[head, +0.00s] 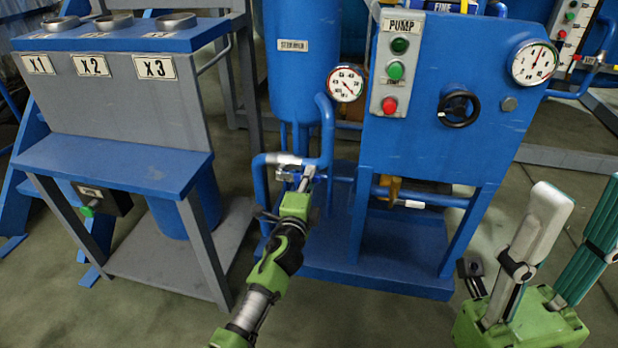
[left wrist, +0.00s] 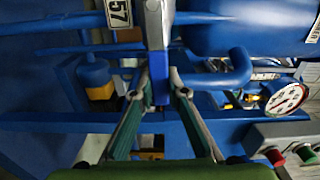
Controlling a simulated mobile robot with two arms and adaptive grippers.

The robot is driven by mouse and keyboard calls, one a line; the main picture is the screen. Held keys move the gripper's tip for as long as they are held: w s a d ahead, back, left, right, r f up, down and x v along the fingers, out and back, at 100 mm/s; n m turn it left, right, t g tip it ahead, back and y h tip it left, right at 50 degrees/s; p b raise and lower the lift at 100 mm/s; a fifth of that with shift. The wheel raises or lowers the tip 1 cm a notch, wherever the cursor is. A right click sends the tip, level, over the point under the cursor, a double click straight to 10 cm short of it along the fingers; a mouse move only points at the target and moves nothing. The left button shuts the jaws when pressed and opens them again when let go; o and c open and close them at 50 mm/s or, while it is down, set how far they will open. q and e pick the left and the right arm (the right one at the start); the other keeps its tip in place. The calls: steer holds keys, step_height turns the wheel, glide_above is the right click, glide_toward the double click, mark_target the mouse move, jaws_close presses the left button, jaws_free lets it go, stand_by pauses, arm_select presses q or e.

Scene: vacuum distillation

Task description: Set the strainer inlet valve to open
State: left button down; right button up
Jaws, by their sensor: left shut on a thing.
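The strainer (head: 292,80) is a tall blue tank with a small label, left of the pump panel. The strainer inlet valve (head: 287,160) is on the low blue pipe in front of it. My left gripper (head: 303,180) reaches it from below. In the left wrist view the left gripper's fingers (left wrist: 160,88) are closed on a narrow blue handle (left wrist: 160,92), below a grey metal bar (left wrist: 155,25). The fingers hide part of the valve, so I cannot tell its exact setting. My right gripper (head: 583,195) stands at the lower right, fingers apart and empty.
The blue pump panel (head: 440,130) has buttons, a black handwheel (head: 459,107) and a gauge (head: 534,63). Another gauge (head: 346,83) sits beside the strainer. A grey and blue stand (head: 120,165) labelled X1 to X3 is at left.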

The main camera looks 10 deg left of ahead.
arm_select(q)
steer(key=shift+f, duration=0.15)
stand_by(0.3)
steer(key=c, duration=2)
jaws_free()
steer(key=shift+o, duration=0.2)
steer(key=s, duration=1.2)
steer(key=shift+a, duration=0.2)
